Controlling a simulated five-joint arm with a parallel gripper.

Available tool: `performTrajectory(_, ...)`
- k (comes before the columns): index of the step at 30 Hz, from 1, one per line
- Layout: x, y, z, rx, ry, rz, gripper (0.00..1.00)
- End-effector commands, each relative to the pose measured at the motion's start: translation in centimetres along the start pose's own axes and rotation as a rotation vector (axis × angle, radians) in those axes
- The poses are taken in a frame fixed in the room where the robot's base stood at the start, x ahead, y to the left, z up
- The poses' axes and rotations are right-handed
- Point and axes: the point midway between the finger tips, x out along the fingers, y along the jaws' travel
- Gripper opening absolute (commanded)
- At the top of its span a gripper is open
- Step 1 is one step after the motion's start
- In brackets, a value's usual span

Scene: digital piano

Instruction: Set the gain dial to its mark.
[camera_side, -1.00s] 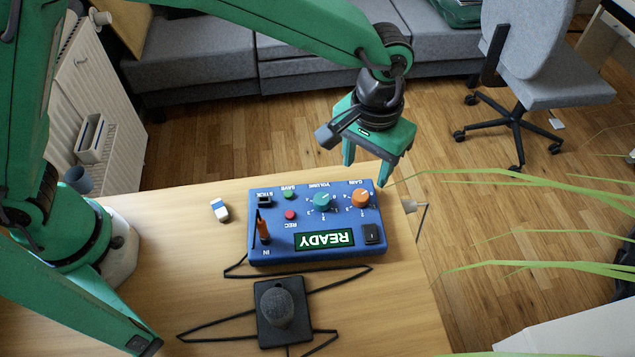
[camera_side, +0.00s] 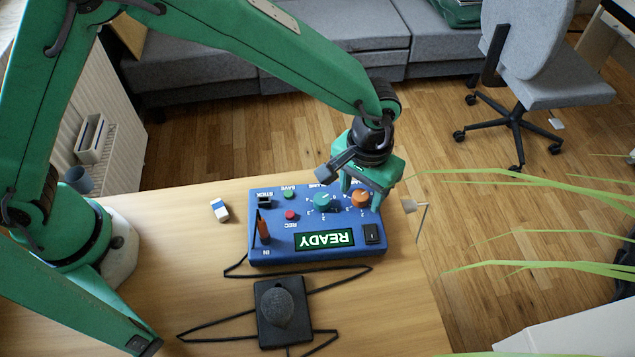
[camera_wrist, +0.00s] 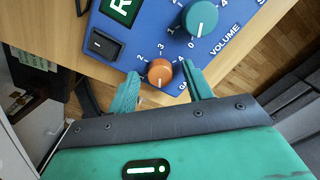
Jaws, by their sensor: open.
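The gain dial (camera_side: 361,198) is an orange knob on the blue box (camera_side: 280,255), at its far right corner in the side view. In the wrist view the gain dial (camera_wrist: 160,70) shows a white pointer line on its lower part, toward my gripper. My gripper (camera_side: 362,195) is open at the dial. In the wrist view its fingers stand on either side of the orange knob, with small gaps seeming to remain. Their exact height is hard to tell.
A teal volume dial (camera_side: 323,201) sits close beside the gain dial.

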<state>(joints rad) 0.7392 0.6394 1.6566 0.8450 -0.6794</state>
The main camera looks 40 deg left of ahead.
Motion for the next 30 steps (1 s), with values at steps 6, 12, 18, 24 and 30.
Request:
performTrajectory(6,0.05,0.0,0.01,0.0,0.0,0.0,0.5)
performTrajectory(12,0.03,-0.01,0.0,0.0,0.0,0.0,0.15)
performTrajectory(18,0.02,-0.01,0.01,0.002,0.0,0.0,0.06)
performTrajectory(24,0.01,-0.01,0.0,0.03,0.0,0.0,0.06)
performTrajectory(30,-0.01,-0.01,0.0,0.107,0.0,0.0,0.06)
